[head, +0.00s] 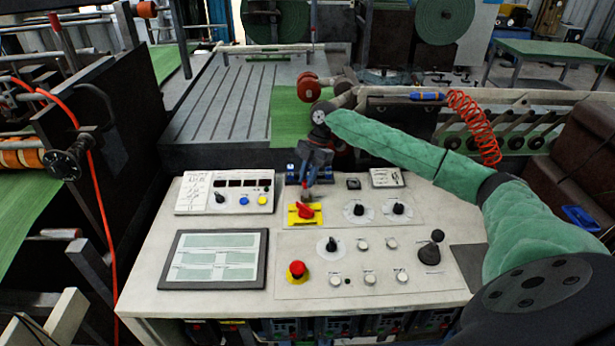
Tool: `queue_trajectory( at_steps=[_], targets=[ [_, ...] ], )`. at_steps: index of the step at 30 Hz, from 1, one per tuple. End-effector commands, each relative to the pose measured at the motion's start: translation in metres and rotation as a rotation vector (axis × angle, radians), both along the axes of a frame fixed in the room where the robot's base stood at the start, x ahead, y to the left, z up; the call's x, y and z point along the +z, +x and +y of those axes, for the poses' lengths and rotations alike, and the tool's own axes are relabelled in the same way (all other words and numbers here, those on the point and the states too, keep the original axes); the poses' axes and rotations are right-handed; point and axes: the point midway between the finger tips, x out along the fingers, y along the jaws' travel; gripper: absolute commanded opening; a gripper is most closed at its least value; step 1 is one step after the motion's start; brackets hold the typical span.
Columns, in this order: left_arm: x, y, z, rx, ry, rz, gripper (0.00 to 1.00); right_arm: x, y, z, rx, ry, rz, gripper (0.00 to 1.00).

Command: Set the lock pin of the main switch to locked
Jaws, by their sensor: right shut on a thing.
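The main switch (304,210) is a red rotary handle on a yellow plate, at the upper middle of the sloped control desk. My right gripper (307,190) reaches down from above, its fingers at the top edge of the yellow plate, just behind the red handle. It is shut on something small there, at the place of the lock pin. The pin is hidden by the fingers, so its position cannot be made out. My left gripper is not in view.
The desk (145,270) carries a screen (214,259), a red emergency button (296,269) on yellow, black knobs (398,208), a black joystick (430,252) and several white buttons. A display panel (224,193) stands at left.

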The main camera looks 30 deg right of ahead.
Motion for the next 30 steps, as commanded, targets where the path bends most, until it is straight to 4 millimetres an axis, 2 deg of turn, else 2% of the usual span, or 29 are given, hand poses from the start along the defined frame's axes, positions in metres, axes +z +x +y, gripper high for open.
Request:
queue_trajectory(
  at_steps=[8,12,16,21,22,24,30],
  targets=[
    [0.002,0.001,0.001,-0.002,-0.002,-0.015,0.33,0.001,-0.013,0.008,0.001,-0.001,0.002,0.0],
    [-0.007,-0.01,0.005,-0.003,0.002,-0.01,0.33,0.001,-0.026,0.015,0.0,0.0,0.0,0.0],
    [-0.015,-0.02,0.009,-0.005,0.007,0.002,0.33,0.0,-0.027,0.017,0.0,0.0,0.0,0.0],
    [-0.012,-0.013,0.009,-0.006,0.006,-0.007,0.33,0.0,-0.028,0.018,0.002,0.001,0.002,0.0],
    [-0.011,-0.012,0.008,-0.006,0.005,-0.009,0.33,0.0,-0.028,0.018,0.002,0.002,0.002,0.25],
    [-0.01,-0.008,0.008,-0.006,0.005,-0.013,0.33,0.0,-0.028,0.018,0.002,0.001,0.002,0.39],
    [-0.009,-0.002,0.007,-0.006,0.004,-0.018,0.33,0.0,-0.027,0.017,0.0,0.001,0.0,0.41]
  ],
)
